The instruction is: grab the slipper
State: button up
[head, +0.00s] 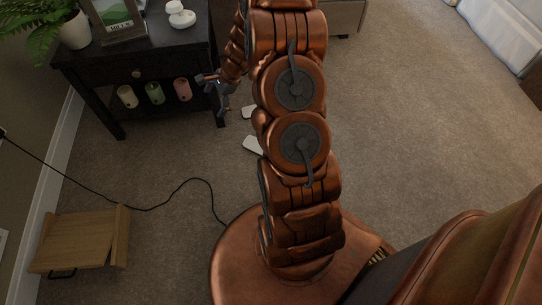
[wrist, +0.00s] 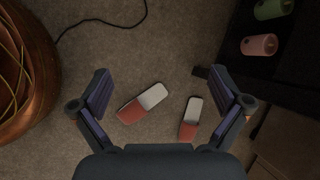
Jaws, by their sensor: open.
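Two slippers with red fronts and white insoles lie on the carpet. In the wrist view one slipper (wrist: 143,103) lies tilted left of centre, and the other slipper (wrist: 190,119) lies to its right, nearly upright in the picture. In the head view my arm partly hides them; a pale part of one slipper (head: 252,146) and a pale part of the other slipper (head: 248,111) show beside it. My gripper (wrist: 157,85) is open and empty, its fingers spread above the slippers. In the head view my gripper (head: 220,88) is near the dark table's right front leg.
A dark side table (head: 130,73) holds a plant, picture frame and white object, with candles on its lower shelf. Open carpet (head: 415,110) lies to the right.

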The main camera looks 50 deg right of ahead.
jog(key=s+d+f+m+h+b, duration=0.1)
jog(key=d+f+m+b, duration=0.3)
jog(key=f, duration=0.9)
jog(key=s+d+f+m+h+b, duration=0.1)
jog(key=s+d+f+m+b, duration=0.3)
jog(key=d+f, duration=0.6)
jog(key=s+d+f+m+h+b, duration=0.1)
jog(key=s+d+f+m+b, duration=0.2)
jog(key=d+f, duration=0.4)
notch_tip(320, 180, down, 9)
jog(key=shift+s+r+m+b, duration=0.1)
jog(key=shift+s+m+b, duration=0.05)
jog(key=shift+m+b, duration=0.3)
jog(key=shift+b+x, duration=1.85)
jog(key=shift+x, duration=1.75)
jog(key=shift+a, duration=0.1)
jog(key=c, duration=0.8)
jog(key=shift+c, duration=0.2)
